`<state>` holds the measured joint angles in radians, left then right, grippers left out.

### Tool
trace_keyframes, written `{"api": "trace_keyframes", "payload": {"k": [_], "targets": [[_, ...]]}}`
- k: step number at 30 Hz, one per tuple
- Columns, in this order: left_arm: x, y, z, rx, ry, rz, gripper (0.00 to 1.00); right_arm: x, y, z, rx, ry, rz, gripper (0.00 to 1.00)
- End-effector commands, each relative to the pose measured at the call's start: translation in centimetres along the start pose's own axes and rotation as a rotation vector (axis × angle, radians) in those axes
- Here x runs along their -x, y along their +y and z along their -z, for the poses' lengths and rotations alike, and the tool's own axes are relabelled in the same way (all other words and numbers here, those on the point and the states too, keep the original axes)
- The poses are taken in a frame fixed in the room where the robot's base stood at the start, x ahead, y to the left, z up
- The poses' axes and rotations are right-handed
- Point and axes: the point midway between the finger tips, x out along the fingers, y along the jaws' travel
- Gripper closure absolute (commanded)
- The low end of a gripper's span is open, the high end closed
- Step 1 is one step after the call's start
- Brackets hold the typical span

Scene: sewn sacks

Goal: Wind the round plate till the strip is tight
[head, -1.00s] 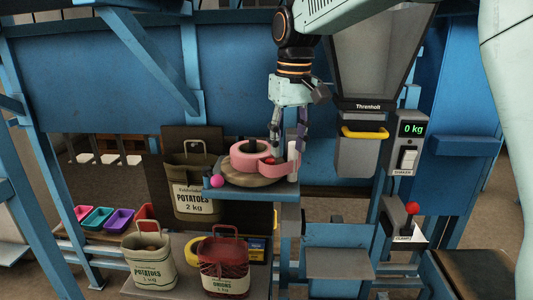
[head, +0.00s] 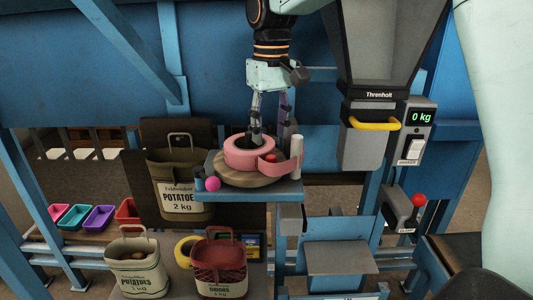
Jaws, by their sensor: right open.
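The round plate (head: 231,178) is a tan disc on a small blue stand. A pink roll of strip (head: 240,160) lies on it, and a loop of the strip (head: 276,166) runs from the roll toward a white upright post (head: 296,149). A small red knob (head: 270,157) shows beside the roll. My right gripper (head: 262,138) points down over the roll with its fingers apart; whether a fingertip touches the roll is not clear. The roll's centre is partly hidden behind the fingers. My left gripper is not in view.
A pink ball (head: 213,184) sits at the stand's left edge. A potato sack (head: 137,270) and a red onion sack (head: 219,262) stand below. A hopper with a yellow handle (head: 374,123) hangs at right, near a scale display reading 0 kg (head: 421,116) and a red-knobbed lever (head: 418,200).

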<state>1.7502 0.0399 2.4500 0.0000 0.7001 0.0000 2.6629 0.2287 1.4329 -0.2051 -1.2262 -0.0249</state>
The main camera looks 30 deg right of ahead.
Motion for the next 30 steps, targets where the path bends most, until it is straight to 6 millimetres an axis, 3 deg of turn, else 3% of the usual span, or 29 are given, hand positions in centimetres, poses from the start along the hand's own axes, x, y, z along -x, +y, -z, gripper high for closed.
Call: {"api": "trace_keyframes", "payload": {"k": [12,24,30], "targets": [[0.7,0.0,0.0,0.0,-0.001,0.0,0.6,-5.9,-0.1,-0.1,0.0,-0.003,0.001,0.55],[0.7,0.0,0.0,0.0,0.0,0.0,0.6,-6.6,-0.1,0.3,0.001,-0.001,0.0,0.55],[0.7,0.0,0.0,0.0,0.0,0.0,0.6,-6.6,-0.1,0.3,0.0,-0.001,0.0,0.72]]}}
